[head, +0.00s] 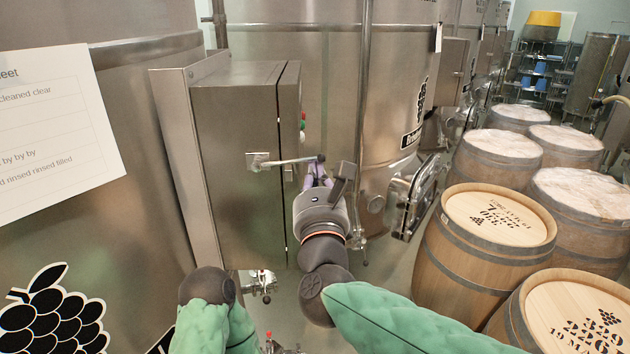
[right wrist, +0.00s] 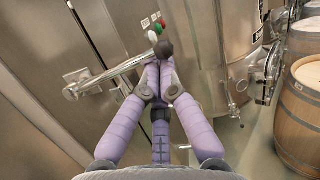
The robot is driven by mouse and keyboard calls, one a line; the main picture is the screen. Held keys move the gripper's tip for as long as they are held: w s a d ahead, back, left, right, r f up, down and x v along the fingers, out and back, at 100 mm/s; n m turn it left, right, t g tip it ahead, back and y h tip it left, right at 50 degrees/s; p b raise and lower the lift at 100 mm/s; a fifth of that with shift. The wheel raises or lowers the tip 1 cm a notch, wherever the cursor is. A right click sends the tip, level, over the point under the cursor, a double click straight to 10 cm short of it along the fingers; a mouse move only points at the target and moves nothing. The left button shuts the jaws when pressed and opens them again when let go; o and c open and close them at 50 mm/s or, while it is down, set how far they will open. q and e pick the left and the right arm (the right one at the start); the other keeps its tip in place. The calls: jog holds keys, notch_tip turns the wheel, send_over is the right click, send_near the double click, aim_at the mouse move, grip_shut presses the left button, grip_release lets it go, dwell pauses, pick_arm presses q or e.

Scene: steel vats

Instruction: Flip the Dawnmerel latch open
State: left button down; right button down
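The latch is a steel bar lever (head: 290,161) on the front of a steel cabinet (head: 235,130). It runs nearly level from a square mount on the left to a dark round knob on the right. In the right wrist view the lever (right wrist: 118,74) slants up to the knob (right wrist: 163,49). My right gripper (head: 317,172) is just below the knob. Its purple fingertips (right wrist: 158,72) are drawn together at the knob's underside, touching or very close; I see nothing gripped between them. My left gripper is out of view.
Red, green and white buttons (right wrist: 157,26) sit on the cabinet side near the knob. A steel vat (head: 385,90) with a partly readable label stands behind. Wooden barrels (head: 480,250) fill the right side. A paper sheet (head: 55,130) hangs on the left vat.

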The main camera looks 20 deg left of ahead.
notch_tip(320, 180, up, 2)
jog(key=n, duration=0.1)
jog(key=n+y, duration=0.1)
jog(key=n, duration=0.1)
jog(key=shift+r+g, duration=0.25)
jog(key=shift+g, duration=0.05)
pick_arm(q)
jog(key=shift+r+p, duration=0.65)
jog(key=shift+p, duration=0.15)
pick_arm(e)
jog(key=shift+s+a+r+n+g+y, duration=0.15)
jog(key=shift+a+r+n, duration=0.1)
jog(key=shift+r+n, duration=0.5)
jog(key=shift+a+r+n+g+y, duration=0.2)
jog(key=shift+a+r+n, duration=0.1)
jog(key=shift+r+n, duration=0.4)
jog(key=shift+s+a+r+n+g+y, duration=0.15)
jog(key=shift+a+r+n, duration=0.1)
jog(key=shift+r+n, duration=0.5)
jog(key=shift+f, duration=0.2)
